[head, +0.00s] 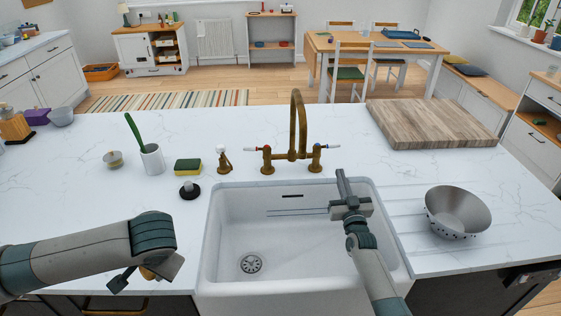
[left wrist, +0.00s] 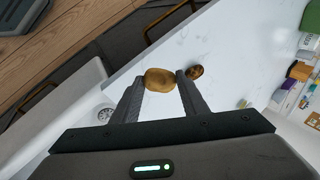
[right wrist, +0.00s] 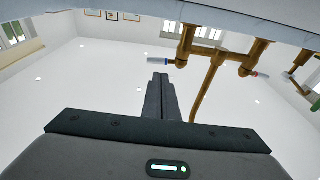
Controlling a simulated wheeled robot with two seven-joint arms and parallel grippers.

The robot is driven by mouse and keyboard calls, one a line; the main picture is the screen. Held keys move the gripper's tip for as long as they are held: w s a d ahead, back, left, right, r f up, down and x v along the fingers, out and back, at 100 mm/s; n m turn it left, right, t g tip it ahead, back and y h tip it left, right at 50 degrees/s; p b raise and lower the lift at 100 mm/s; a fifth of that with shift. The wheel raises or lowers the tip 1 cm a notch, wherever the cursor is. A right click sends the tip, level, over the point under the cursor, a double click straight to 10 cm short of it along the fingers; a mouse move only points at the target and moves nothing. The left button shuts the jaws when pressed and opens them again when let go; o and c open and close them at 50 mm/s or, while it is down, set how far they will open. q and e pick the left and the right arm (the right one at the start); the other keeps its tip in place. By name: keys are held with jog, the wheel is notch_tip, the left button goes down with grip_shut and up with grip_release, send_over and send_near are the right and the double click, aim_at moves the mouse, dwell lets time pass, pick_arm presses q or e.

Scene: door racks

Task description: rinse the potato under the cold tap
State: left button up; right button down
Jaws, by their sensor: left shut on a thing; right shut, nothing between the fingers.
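The brown potato (left wrist: 159,80) is between my left gripper's fingertips (left wrist: 158,78) in the left wrist view. In the head view the left gripper (head: 146,274) is at the counter's front edge, left of the sink, and mostly hides the potato. The brass tap (head: 296,125) arches behind the white sink (head: 230,230), with a red-marked lever (head: 253,149) on its left and a blue-marked lever (head: 332,147) on its right. No water shows at the spout. My right gripper (head: 341,173) is shut and empty, apart from and just in front of the blue-marked lever.
A metal colander (head: 458,212) stands right of the sink, and a wooden board (head: 430,122) lies behind it. A yellow-green sponge (head: 187,167), a dark-based round item (head: 189,190) and a white cup (head: 152,159) with a green-handled brush stand left of the tap. The sink basin is empty.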

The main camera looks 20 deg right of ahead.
jog(key=p+v, duration=0.1)
jog(key=v, duration=0.2)
jog(key=shift+s+a+f, duration=0.1)
jog(key=shift+s, duration=0.25)
jog(key=shift+s+f, duration=0.1)
jog(key=shift+s, duration=0.05)
dwell(0.4)
